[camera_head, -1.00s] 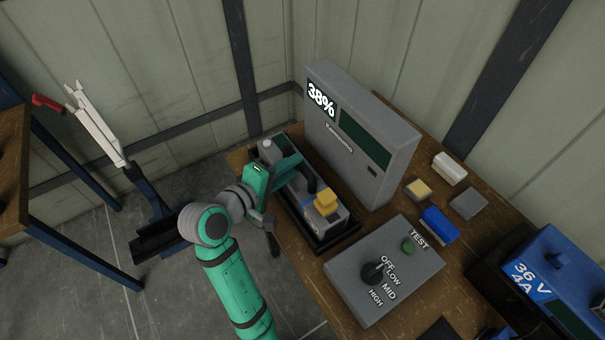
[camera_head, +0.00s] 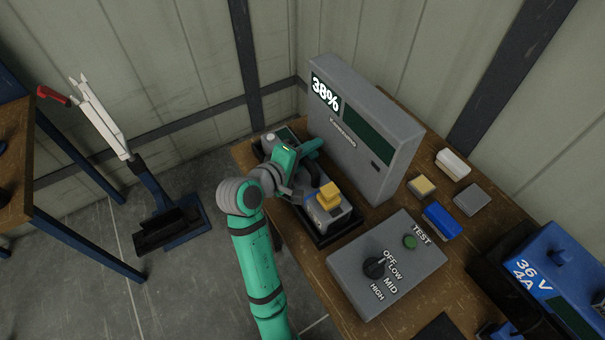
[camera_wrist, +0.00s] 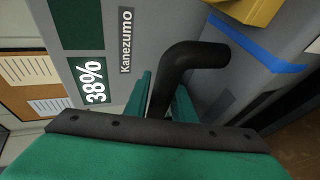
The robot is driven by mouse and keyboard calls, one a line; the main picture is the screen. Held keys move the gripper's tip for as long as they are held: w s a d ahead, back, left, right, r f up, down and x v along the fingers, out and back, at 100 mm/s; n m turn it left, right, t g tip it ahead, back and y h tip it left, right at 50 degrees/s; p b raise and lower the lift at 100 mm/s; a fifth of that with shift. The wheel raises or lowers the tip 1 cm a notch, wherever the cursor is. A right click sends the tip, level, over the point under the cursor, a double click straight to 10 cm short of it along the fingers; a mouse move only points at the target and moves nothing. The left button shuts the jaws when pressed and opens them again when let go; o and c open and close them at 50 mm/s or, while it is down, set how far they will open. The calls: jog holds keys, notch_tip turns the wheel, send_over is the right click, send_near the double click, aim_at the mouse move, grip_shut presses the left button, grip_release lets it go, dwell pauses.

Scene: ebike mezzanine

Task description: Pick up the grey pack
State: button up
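The grey pack (camera_head: 335,216) has a black handle, a blue band and a yellow block on its end. It lies in a black tray (camera_head: 322,247) on the wooden bench, in front of the grey display unit. My gripper (camera_head: 309,168) is over the pack at its handle. In the wrist view, the black handle (camera_wrist: 200,54) rises between the two green fingers of my gripper (camera_wrist: 164,85). The fingers look open on either side of it, and firm contact does not show. The far part of the pack is partly hidden by my arm.
The grey display unit (camera_head: 365,140) reading 38% stands close behind the pack. A grey control box (camera_head: 350,285) with a dial is in front. Small yellow (camera_head: 422,186), white (camera_head: 453,165), grey (camera_head: 472,199) and blue (camera_head: 441,222) blocks and a blue charger (camera_head: 550,280) lie to the right.

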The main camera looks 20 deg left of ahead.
grip_shut()
dwell(0.8)
jog(key=shift+a, duration=0.1)
jog(key=shift+r, duration=0.25)
